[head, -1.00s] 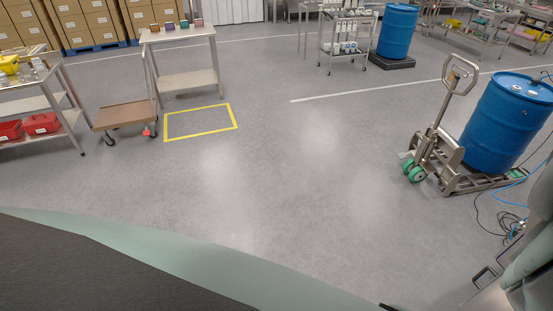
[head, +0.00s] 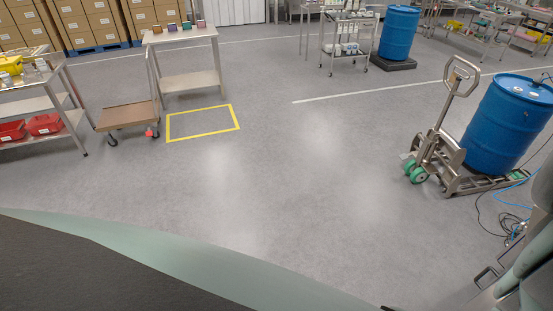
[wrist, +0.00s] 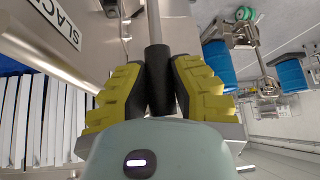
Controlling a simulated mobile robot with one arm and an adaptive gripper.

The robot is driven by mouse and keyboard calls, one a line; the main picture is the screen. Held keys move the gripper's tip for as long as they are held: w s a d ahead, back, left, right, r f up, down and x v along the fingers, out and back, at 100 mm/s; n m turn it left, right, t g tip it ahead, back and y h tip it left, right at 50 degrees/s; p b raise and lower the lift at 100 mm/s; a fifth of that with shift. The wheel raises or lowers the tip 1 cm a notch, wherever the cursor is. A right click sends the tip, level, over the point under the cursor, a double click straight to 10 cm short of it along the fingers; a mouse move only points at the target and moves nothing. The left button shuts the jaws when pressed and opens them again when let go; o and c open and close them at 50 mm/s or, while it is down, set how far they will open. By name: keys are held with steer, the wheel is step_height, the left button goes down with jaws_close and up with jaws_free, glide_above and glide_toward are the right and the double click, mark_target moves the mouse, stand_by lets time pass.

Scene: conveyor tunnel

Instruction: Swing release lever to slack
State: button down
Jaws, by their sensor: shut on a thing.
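In the wrist view, the release lever is a thin steel rod (wrist: 152,22) with a black grip (wrist: 158,65) at its end. My gripper (wrist: 160,88) has yellow stepped finger pads, one on each side of the black grip, and is shut on it. A white plate reading "SLACK" (wrist: 62,22) is on a steel panel to the left of the lever. The lever's pivot is out of view. The gripper and lever do not show in the head view.
White strips (wrist: 40,115) hang beside the panel in the wrist view. In the head view, a pallet truck (head: 437,160) carries a blue drum (head: 508,125) at right, with cables on the floor. A platform trolley (head: 127,114) stands at left. The middle floor is clear.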

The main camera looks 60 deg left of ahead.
steer(key=s+a+f+t+h+b, duration=0.2)
steer(key=s+t+b, duration=0.6)
steer(key=b, duration=1.4)
steer(key=shift+s+a+f+n+t, duration=0.2)
steer(key=shift+s+f+n+t, duration=0.15)
steer(key=shift+f, duration=0.45)
steer(key=c, duration=0.8)
jaws_free()
steer(key=shift+r, duration=0.25)
steer(key=shift+o, duration=0.2)
steer(key=v, duration=0.7)
steer(key=shift+s, duration=0.25)
